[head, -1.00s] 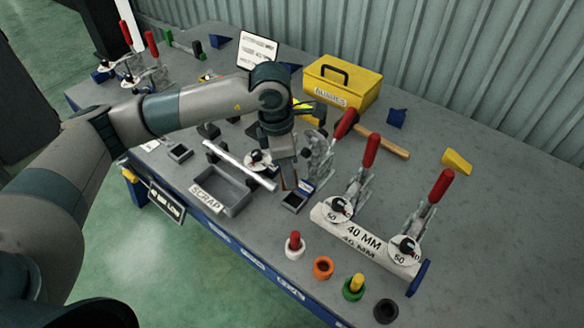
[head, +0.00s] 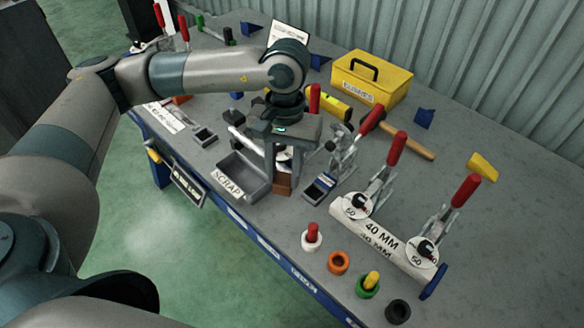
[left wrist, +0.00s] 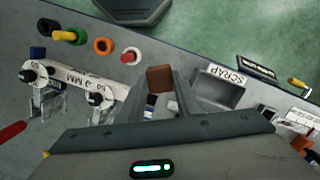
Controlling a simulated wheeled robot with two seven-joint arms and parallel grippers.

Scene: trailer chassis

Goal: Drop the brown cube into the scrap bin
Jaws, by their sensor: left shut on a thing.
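My left gripper (head: 284,171) points down and is shut on the brown cube (head: 283,186). The cube sits at its fingertips, just right of the grey scrap bin (head: 229,184) in the head view. The bin is an open tray labelled SCRAP; the gripper partly hides its right side. In the left wrist view the cube (left wrist: 160,78) is held between the fingers, and the bin (left wrist: 232,76) lies to its right, apart from it. The cube's height above the table is hard to tell. My right gripper is not in view.
A small dark tray (head: 319,188) stands right of the cube. Toggle clamps with red handles flank a white 40 MM bar (head: 381,238). Coloured pegs and rings line the front edge, including an orange ring (head: 339,262). A yellow toolbox (head: 371,80) and hammer (head: 410,140) are behind.

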